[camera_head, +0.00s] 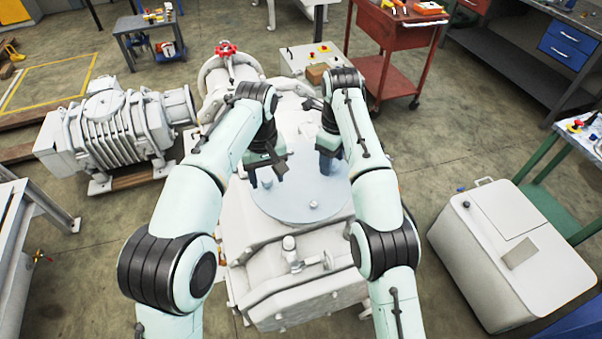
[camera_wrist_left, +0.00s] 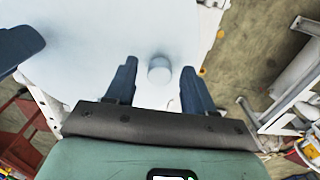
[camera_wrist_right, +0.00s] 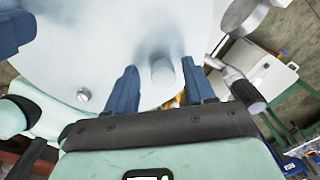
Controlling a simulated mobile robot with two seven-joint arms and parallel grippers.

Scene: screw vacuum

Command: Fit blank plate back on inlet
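The blank plate (camera_head: 310,211) is a pale blue-grey disc lying over the top of the white pump housing, covering the inlet; I cannot tell how it seats. It also shows in the left wrist view (camera_wrist_left: 90,50) and right wrist view (camera_wrist_right: 100,45). My left gripper (camera_head: 266,183) is over the plate's left part, fingers apart, with a round knob (camera_wrist_left: 159,69) between them. My right gripper (camera_head: 328,165) is over the right part, fingers apart, with another knob (camera_wrist_right: 162,71) between them. In both wrist views the fingers show gaps beside the knobs.
A ribbed blower (camera_head: 108,130) stands at the left. A red valve wheel (camera_head: 226,48) is behind the housing. A red cart (camera_head: 400,35) stands at the back and a white cabinet (camera_head: 510,250) at the right. Pipe fittings (camera_head: 293,255) stick up in front of the plate.

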